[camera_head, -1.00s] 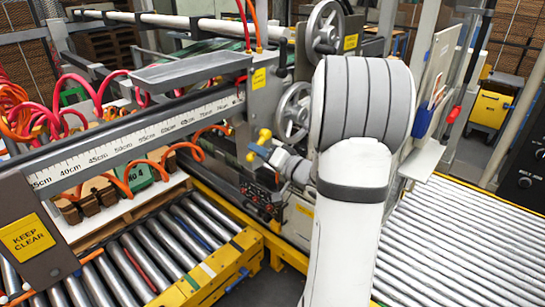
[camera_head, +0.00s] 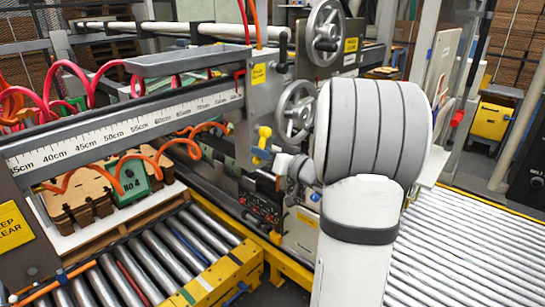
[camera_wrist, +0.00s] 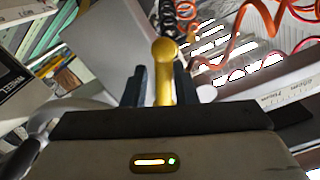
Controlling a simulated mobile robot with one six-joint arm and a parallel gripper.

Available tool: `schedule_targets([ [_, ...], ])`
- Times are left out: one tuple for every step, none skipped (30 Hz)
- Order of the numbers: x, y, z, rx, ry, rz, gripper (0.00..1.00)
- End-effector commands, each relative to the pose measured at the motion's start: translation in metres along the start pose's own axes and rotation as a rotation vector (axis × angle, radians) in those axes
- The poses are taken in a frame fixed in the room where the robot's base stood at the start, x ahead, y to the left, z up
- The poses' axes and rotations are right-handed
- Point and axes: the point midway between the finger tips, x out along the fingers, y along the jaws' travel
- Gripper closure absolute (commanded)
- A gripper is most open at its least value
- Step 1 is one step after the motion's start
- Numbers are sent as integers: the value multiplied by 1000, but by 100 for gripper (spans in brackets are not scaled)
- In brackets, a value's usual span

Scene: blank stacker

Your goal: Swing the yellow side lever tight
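The yellow side lever (camera_head: 264,133) stands on the side of the grey machine housing, left of the lower handwheel. In the wrist view the lever (camera_wrist: 164,52) shows as a yellow rod with a round knob, rising between the two dark fingers of my gripper (camera_wrist: 159,68). The fingers stand apart, one on each side of the rod. A gap shows on the left of the rod and a narrower one on the right. Contact cannot be told. In the head view my arm hides much of the gripper, and the lever's lower part is partly covered.
Two handwheels, the lower one (camera_head: 295,112) close to my arm, sit beside the lever. A ruled beam (camera_head: 120,130) with orange and red hoses runs left. Roller conveyors (camera_head: 460,245) lie on both sides. A grey tray (camera_head: 187,60) sits above the beam.

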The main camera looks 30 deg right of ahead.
Motion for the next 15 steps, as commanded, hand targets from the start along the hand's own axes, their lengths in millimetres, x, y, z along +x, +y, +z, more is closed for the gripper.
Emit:
schedule_targets([
  [0, 3, 3, -27, 1, 1, 75],
  [0, 4, 3, -43, 1, 1, 75],
  [0, 5, 2, -66, 2, 1, 75],
  [0, 6, 2, -82, 2, 1, 75],
  [0, 7, 2, -98, 2, 1, 75],
  [0, 8, 2, -120, 1, 1, 75],
  [0, 9, 2, -137, 1, 1, 75],
  [0, 10, 2, -153, 1, 1, 75],
  [0, 11, 2, -176, 1, 1, 75],
  [0, 12, 2, -192, 1, 1, 75],
  [0, 13, 2, -210, 1, 1, 75],
  [0, 14, 1, -233, 1, 1, 75],
  [0, 15, 1, -249, 1, 2, 75],
  [0, 16, 1, -267, 1, 2, 75],
  [0, 17, 1, -290, 1, 1, 75],
])
